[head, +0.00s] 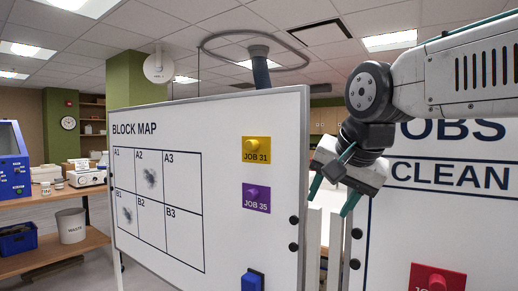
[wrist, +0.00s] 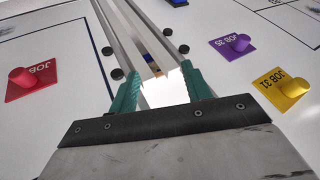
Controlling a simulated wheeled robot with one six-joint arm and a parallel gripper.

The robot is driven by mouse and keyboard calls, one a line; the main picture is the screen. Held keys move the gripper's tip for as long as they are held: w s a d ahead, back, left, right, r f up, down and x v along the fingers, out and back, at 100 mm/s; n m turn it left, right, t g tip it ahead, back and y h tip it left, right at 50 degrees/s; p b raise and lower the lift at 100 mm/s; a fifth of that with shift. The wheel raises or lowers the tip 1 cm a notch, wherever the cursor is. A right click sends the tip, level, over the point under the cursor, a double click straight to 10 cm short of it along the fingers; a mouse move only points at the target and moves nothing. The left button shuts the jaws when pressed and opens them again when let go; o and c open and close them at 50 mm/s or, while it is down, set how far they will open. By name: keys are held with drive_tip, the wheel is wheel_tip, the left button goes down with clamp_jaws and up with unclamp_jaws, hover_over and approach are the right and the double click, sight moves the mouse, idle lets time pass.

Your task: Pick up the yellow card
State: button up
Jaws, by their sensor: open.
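The yellow card (head: 256,149), marked JOB 31, hangs on the white block map board (head: 226,200) above a purple card. It has a raised yellow knob at its middle. In the wrist view the yellow card (wrist: 281,89) lies at the right, with its knob facing out. My gripper (head: 330,200) is open and empty, in front of the gap between the two boards and to the right of the yellow card. In the wrist view its green fingers (wrist: 158,90) stand apart with nothing between them, clear of the yellow card.
The purple JOB 35 card (head: 256,197) hangs just below the yellow one, with a blue item (head: 252,281) lower down. A red card (head: 437,280) is on the right-hand CLEAN board (head: 440,230). Dark round knobs (head: 294,221) line the facing board edges.

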sight(250, 143)
drive_tip(key=w+a+r+m+t+y, duration=0.1)
drive_tip(key=w+a+r, duration=0.2)
drive_tip(key=a+r, duration=0.1)
drive_tip(key=w+a+r+m+t+y, duration=0.1)
drive_tip(key=w+a+r, duration=0.3)
drive_tip(key=w+a+r+m+t, duration=0.1)
drive_tip(key=w+a+r+m, duration=0.1)
drive_tip(key=w+a+r, duration=0.1)
drive_tip(key=shift+w+a+r+y, duration=0.2)
drive_tip(key=shift+a+r, duration=0.1)
drive_tip(key=shift+a, duration=0.25)
drive_tip(key=shift+w+a+r+y, duration=0.2)
drive_tip(key=shift+a+r, duration=0.1)
drive_tip(key=shift+a, duration=0.2)
drive_tip(key=x, duration=0.5)
drive_tip(key=shift+w+d+f, duration=0.1)
drive_tip(key=shift+w+f, duration=0.1)
drive_tip(key=shift+f, duration=0.15)
drive_tip(key=c, duration=1.1)
